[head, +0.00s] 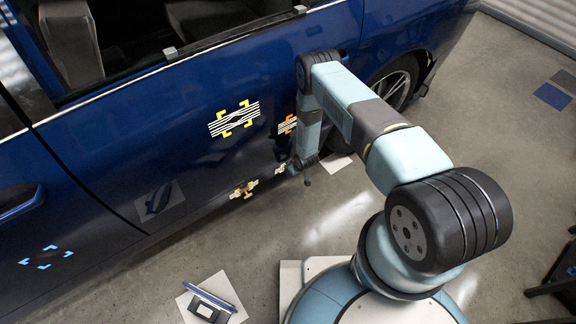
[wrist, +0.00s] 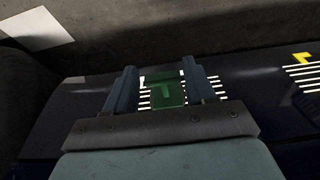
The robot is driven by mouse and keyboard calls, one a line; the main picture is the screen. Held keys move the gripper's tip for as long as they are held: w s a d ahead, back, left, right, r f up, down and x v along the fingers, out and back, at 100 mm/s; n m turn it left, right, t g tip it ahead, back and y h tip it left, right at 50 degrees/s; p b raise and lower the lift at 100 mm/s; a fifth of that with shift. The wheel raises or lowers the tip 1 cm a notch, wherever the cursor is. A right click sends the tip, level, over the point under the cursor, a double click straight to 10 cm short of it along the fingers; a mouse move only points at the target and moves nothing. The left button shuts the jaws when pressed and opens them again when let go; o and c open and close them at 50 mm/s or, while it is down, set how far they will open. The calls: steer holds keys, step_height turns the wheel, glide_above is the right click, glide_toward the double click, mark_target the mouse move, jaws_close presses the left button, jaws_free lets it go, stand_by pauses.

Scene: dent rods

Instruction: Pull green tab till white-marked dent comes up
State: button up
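The green tab (wrist: 165,92) shows in the wrist view in front of a white-striped mark (wrist: 214,86) on the dark car panel. My gripper (wrist: 161,88) has a finger on each side of the tab. A narrow gap shows left of the tab; at the right finger I cannot tell whether they touch. In the head view my gripper (head: 296,170) is low at the blue car door, beside a small pale striped mark (head: 281,169). The tab's base and the dent behind it are mostly hidden.
The blue car (head: 170,110) carries other marked spots: a large yellow one (head: 235,118), an orange one (head: 288,124), a lower yellow one (head: 243,190) and a pale blue one (head: 46,258). Sheets with items (head: 212,300) lie on the floor.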

steer(key=o, duration=0.3)
steer(key=shift+w+a+r, duration=0.1)
steer(key=shift+a, duration=0.05)
steer(key=v, duration=1.3)
steer(key=shift+r, duration=0.25)
